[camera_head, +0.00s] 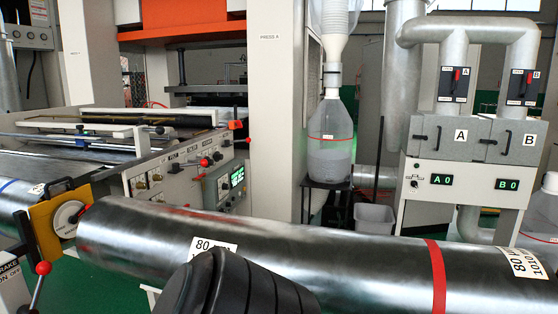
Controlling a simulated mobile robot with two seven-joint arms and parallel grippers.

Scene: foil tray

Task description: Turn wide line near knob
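A large shiny foil roll (330,262) lies across the front. It has a red band and white labels starting with "80"; the rest of the near label is hidden. At its left end a yellow bracket (44,228) carries a round white knob (68,213) with a dark rim and a red mark by its right edge. A second foil roll (12,196) with a blue band lies to its left. No fingertips of either gripper show. A dark ribbed rounded shape, which may be part of my arm, covers the roll's front at bottom centre.
A panel with small knobs and red-tipped levers (160,178) stands behind the roll, beside a green display box (226,185). A red-balled lever (42,268) is at lower left. A grey cabinet (460,182) marked A and B and a grey bin (374,220) stand behind.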

